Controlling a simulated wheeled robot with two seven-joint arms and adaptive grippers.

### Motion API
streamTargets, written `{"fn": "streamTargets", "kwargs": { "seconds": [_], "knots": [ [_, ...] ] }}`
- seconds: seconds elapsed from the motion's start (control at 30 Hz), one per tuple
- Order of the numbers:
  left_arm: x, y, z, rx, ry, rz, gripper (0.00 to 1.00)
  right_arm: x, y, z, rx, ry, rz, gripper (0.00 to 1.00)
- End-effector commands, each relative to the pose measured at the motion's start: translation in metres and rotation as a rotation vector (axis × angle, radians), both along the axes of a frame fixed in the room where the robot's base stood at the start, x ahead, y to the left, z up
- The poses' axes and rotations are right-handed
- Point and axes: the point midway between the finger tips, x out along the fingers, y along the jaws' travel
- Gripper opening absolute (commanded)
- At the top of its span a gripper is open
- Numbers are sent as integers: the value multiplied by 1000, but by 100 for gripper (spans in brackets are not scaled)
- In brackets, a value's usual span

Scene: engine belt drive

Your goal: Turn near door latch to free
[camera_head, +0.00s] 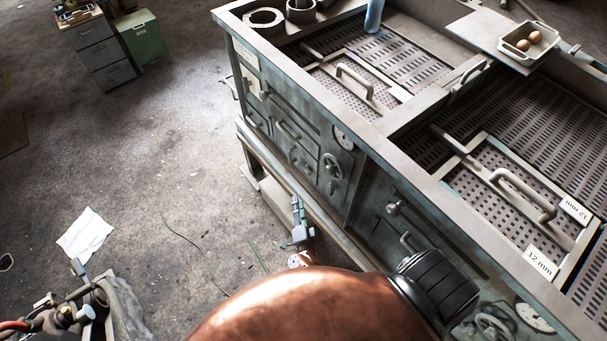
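The green-grey cabinet (364,147) runs diagonally across the right side. Its nearer front door panel (376,228) carries a small round latch-like knob (394,208) and a bar handle (406,241); I cannot tell whether the knob is the named latch or how it is turned.
The cabinet top holds perforated trays with handles (522,195), a small dish with two eggs (528,43), and ring parts (264,21). A paper sheet (86,235) lies on the floor. The floor between is mostly clear.

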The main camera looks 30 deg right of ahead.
Motion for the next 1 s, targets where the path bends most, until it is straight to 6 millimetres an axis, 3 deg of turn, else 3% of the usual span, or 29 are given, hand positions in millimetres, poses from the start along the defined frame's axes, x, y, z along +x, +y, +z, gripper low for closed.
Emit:
{"fn": "streamTargets", "kwargs": {
  "seconds": [0.03,0.1,0.23,0.37,0.73,1.0],
  "knots": [
    [2,0,-3,0,-2,-1,40,8,-8,26,83,-83,-81,30],
    [6,0,-4,-1,-7,-2,40,12,-17,50,176,-164,-171,30],
    [17,-1,-5,-2,-21,-3,40,14,-25,71,280,-241,-262,30],
    [21,-1,-6,-2,-27,-5,40,20,-33,76,303,-259,-284,30],
    [11,-1,-12,-2,-13,-3,40,63,-68,75,300,-256,-279,30],
    [8,-1,-13,-1,-9,-3,40,73,-77,75,301,-255,-281,30]
  ]
}}
